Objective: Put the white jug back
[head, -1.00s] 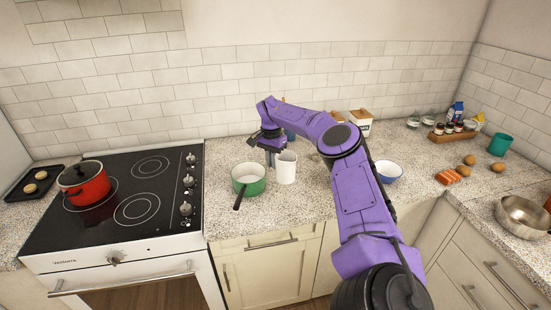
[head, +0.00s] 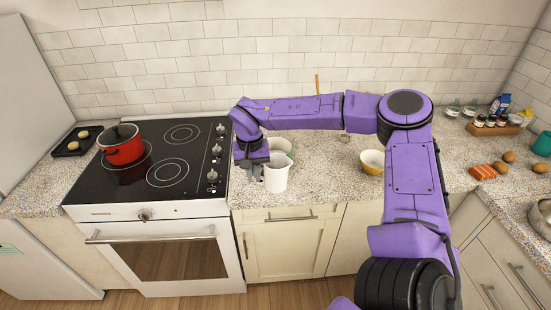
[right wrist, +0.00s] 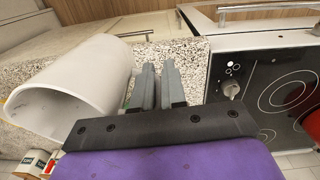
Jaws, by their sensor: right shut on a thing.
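The white jug (head: 276,178) is upright in the head view, just right of the stove. My right gripper (head: 256,166) is at its left side and shut on it, though the exact grip point is hard to make out. In the right wrist view the jug (right wrist: 72,88) lies left of the gripper's fingers (right wrist: 158,86), with its wide opening showing. Whether the jug touches the counter is unclear. My left gripper is out of view.
The stove (head: 150,175) bears a red lidded pot (head: 121,146). Counter between jug and bowl looks clear.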

